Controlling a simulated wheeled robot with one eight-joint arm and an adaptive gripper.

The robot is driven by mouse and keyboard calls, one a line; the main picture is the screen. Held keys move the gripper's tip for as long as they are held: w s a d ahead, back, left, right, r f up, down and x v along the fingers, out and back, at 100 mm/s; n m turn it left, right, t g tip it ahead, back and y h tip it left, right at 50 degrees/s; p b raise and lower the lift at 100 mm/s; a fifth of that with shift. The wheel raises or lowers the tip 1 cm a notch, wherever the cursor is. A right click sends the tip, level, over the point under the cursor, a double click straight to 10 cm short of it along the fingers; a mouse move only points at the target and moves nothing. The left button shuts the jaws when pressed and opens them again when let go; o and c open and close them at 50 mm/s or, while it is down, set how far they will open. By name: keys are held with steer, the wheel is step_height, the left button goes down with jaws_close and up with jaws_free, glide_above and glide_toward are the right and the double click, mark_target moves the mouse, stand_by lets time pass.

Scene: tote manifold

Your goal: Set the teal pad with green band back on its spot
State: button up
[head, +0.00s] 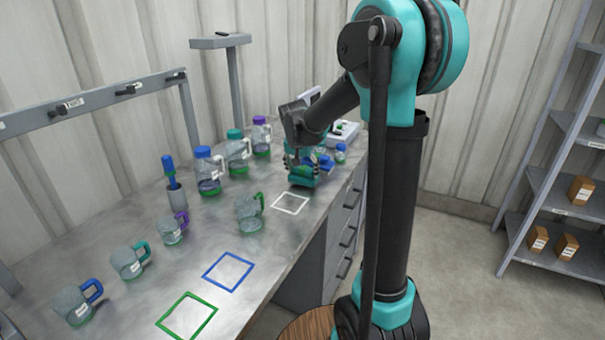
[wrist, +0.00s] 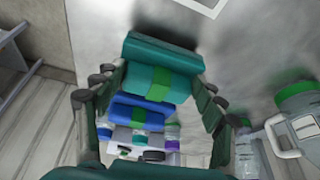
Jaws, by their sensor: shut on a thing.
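The teal pad with the green band (wrist: 162,84) is between the fingers of my gripper (wrist: 155,98) in the wrist view. My gripper is shut on it. In the head view my gripper (head: 301,160) points down at the far right part of the bench, with the teal pad (head: 302,181) low under it. I cannot tell whether the pad touches the bench. A blue pad with a green band (wrist: 148,112) lies just beyond it, partly hidden by my gripper in the head view. A white square outline (head: 290,203) on the bench is bare, just nearer than my gripper.
A clear mug with a green handle (head: 249,212) stands left of the white outline. Bare blue (head: 228,271) and green (head: 187,316) outlines lie nearer. Bottles (head: 238,152) and more mugs (head: 172,229) line the left side. A pale device (head: 343,132) stands behind.

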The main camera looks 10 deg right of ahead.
steer(key=shift+f, duration=0.5)
steer(key=o, duration=1.5)
steer(key=shift+f, duration=0.1)
steer(key=v, duration=1.2)
steer(key=shift+s, duration=0.1)
